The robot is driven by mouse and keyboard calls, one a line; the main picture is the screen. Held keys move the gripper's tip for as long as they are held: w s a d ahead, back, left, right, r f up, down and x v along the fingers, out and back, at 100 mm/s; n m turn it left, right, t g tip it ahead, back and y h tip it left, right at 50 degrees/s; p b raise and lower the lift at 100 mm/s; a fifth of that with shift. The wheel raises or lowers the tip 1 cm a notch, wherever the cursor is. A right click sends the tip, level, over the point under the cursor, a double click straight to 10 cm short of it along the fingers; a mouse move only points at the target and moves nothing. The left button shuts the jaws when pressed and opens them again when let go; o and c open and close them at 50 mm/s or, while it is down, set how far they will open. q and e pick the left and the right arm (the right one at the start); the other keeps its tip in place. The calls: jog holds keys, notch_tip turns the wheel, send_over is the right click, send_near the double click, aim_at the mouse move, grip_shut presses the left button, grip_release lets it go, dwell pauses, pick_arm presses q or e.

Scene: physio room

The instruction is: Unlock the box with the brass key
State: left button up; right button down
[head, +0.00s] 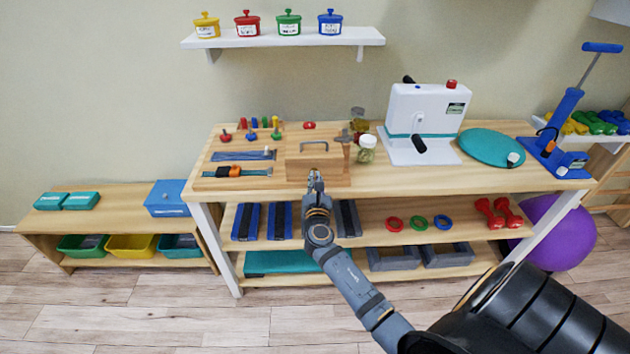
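A light wooden box (294,169) with a dark grey handle on top stands on the workbench, left of its middle. My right gripper (314,174) is at the front of the box, and its arm comes in from the lower right. The fingers are small and partly merge with the box front, so I cannot tell whether they are open or shut, or touching the box. I cannot make out the brass key. The lock is not distinguishable, and the gripper covers part of the box front. My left gripper is not in view.
The workbench (408,177) also holds small colored tools and pegs at the left, a glass jar (367,148) close right of the box, a white machine (425,110) and a teal disc (489,147). A wall shelf (300,40) with colored pots hangs above.

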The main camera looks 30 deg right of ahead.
jog(key=shift+d+f+m+b, duration=0.1)
jog(key=shift+m+b, duration=1.95)
jog(key=shift+m, duration=1.95)
jog(key=shift+f+m+b, duration=0.1)
jog(key=shift+m+b, duration=1.9)
jog(key=shift+m, duration=2)
jog(key=c, duration=1.5)
grip_release()
jog(key=shift+r, duration=0.1)
jog(key=shift+c, duration=0.2)
jog(key=shift+s, duration=0.15)
